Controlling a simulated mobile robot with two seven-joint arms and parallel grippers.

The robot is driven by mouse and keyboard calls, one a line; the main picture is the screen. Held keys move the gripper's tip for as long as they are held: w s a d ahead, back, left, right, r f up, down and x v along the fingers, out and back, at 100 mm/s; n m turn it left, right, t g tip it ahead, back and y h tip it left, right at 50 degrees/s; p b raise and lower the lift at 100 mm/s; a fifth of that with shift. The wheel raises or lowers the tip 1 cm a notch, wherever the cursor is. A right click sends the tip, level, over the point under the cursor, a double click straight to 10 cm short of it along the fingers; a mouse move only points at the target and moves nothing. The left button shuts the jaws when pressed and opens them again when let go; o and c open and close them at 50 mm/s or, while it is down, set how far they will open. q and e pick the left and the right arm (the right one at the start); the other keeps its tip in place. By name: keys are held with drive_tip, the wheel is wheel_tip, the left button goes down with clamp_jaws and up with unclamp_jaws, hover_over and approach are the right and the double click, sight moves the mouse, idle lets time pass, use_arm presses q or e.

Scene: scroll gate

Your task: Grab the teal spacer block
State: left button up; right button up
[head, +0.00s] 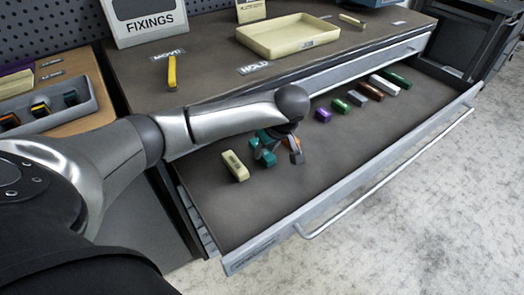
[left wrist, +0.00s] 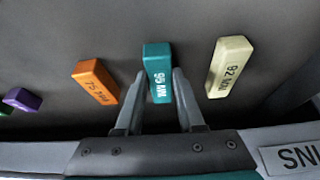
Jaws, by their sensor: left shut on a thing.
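The teal spacer block (left wrist: 157,58), marked 95 MM, stands between the two fingers of my left gripper (left wrist: 158,88) in the left wrist view. The fingers are shut on its near part, one on each side. In the head view my left gripper (head: 268,152) reaches down into the open drawer, and my arm and hand hide most of the block there. I cannot tell whether the block is clear of the drawer floor. My right gripper is in neither view.
A cream block (head: 235,166) and an orange block (left wrist: 95,81) flank the teal one. A purple block (head: 323,115) and several others line the open drawer (head: 330,160). A cream tray (head: 275,46) sits on the worktop. The drawer's front part is clear.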

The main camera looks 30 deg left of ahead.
use_arm(q)
clamp_jaws()
drive_tip(key=shift+r, duration=0.2)
